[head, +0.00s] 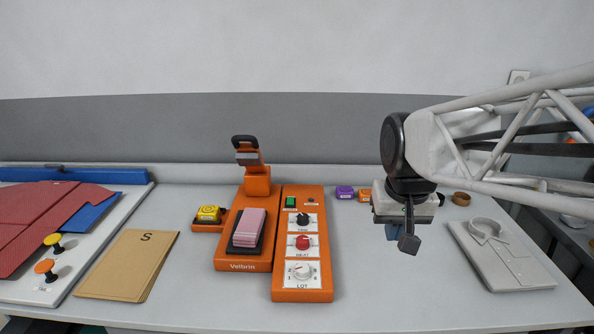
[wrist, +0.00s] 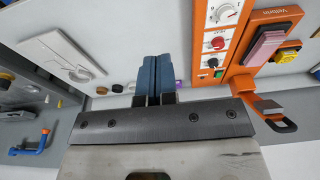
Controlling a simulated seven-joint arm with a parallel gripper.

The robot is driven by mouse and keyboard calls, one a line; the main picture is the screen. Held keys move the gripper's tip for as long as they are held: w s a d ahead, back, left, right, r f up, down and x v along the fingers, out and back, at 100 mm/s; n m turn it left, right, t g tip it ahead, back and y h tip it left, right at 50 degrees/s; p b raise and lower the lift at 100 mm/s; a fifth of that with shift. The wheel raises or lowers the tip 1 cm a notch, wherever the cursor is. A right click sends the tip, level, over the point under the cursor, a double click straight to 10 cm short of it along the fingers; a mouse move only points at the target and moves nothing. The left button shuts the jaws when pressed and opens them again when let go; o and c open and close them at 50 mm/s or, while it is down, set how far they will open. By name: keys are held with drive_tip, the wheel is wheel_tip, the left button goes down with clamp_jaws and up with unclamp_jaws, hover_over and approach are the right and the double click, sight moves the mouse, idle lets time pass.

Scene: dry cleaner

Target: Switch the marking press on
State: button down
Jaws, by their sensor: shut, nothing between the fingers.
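The marking press (head: 243,262) is orange, lettered "Velbrin", with its black handle (head: 244,141) raised. Its control box (head: 303,293) is on its right side. At the box's far end sits a small green switch (head: 290,202), also visible in the wrist view (wrist: 220,74); its position is too small to tell. Nearer are a black TIME knob (head: 302,219), a red HEAT knob (head: 302,242) and a white LOT dial (head: 301,272). My gripper (head: 393,232) is right of the box, above the table, apart from it. Its blue fingers (wrist: 155,62) are shut and empty.
A pink block (head: 249,227) lies on the press and a yellow one (head: 209,214) stands left. Purple (head: 345,192) and orange pieces are at the back. A folded grey shirt (head: 505,258) lies right, brown envelopes (head: 125,265) left. The table between box and shirt is clear.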

drive_tip(key=w+a+r, duration=0.1)
drive_tip(key=w+a, duration=0.1)
drive_tip(key=w, duration=0.4)
drive_tip(key=w+a+r, duration=0.1)
drive_tip(key=w+a, duration=0.1)
drive_tip(key=w, duration=0.5)
drive_tip(key=g, duration=0.2)
hover_over(288, 204)
wheel_tip(288, 204, down, 12)
drive_tip(key=shift+r, duration=0.15)
wheel_tip(288, 204, down, 14)
drive_tip(key=shift+r, duration=0.1)
drive_tip(key=shift+f, duration=0.3)
idle(0.6)
drive_tip(key=shift+r, duration=0.25)
